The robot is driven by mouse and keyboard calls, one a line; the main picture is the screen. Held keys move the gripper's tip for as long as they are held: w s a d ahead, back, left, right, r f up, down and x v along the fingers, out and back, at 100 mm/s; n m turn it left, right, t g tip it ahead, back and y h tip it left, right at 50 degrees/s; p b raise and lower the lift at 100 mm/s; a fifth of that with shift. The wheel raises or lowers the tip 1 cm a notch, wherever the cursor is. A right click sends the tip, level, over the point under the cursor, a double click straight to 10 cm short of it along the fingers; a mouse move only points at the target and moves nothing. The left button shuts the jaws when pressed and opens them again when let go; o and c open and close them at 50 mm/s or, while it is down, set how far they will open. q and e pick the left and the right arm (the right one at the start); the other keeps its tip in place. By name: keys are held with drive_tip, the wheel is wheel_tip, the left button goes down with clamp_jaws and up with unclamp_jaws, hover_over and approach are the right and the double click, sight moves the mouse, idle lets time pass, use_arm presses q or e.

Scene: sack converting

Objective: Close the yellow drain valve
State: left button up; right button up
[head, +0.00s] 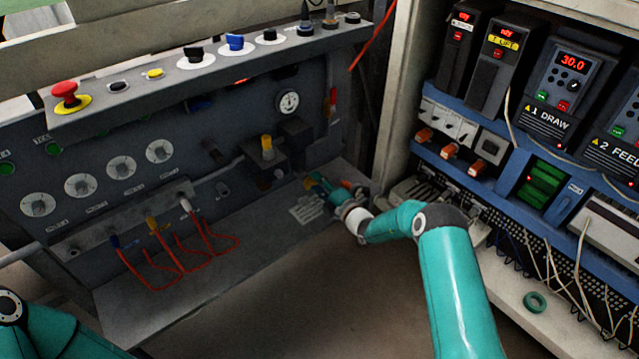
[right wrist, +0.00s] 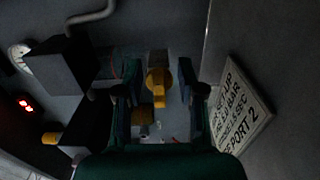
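The yellow drain valve (right wrist: 158,84) shows in the right wrist view, with its handle between my right gripper's fingers. In the head view a small bit of yellow (head: 309,183) at the fingertips appears to be this valve, mostly hidden by the gripper. My right gripper (head: 320,184) is low by the panel's base, reaching left. In the right wrist view its two fingers (right wrist: 154,92) are apart, with dark gaps between them and the handle, and I see no clear contact. My left gripper is out of view; only part of my left arm shows at the lower left.
A yellow-topped knob (head: 267,146) on a dark block and a gauge (head: 288,102) are above the gripper. A placard (right wrist: 240,106) lies beside the fingers. Red cables (head: 165,262) loop at left. An electrical cabinet (head: 395,95) stands right, with a green ring (head: 535,302) on its ledge.

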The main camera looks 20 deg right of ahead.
drive_tip(key=shift+a, duration=0.1)
drive_tip(key=shift+s, duration=0.45)
drive_tip(key=v, duration=1.1)
drive_tip(key=shift+d, duration=0.3)
